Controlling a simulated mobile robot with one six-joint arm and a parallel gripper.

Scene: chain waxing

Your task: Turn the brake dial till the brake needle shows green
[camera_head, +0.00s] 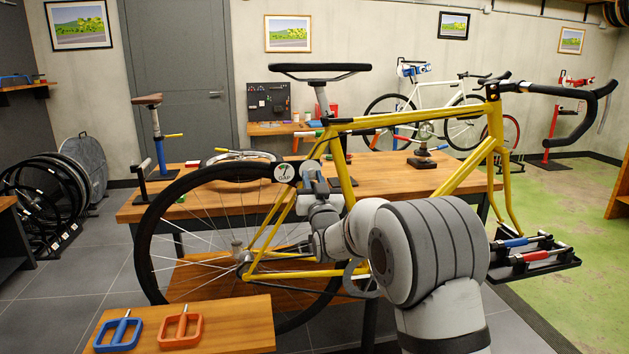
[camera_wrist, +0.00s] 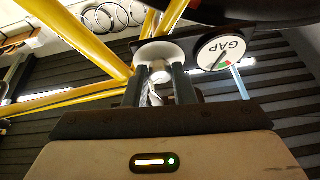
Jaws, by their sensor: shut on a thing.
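The brake dial (camera_wrist: 160,52), a pale round knob, is between the fingertips of my gripper (camera_wrist: 158,72) in the wrist view. My gripper is shut on it. The brake gauge, a white disc marked GAP (camera_wrist: 221,52), sits just right of the dial, with a dark needle and small green and red marks. The needle lies close to these marks; I cannot tell for sure which colour it shows. In the head view the gauge (camera_head: 286,172) is above the rear wheel, and my gripper (camera_head: 310,176) is just right of it. The dial is mostly hidden there.
The yellow bike frame (camera_head: 405,119) surrounds the work spot, its tubes close to my gripper. The rear wheel (camera_head: 150,240) is at left. A wooden workbench (camera_head: 400,176) stands behind. A low table (camera_head: 235,325) with blue and orange pedals is at front left.

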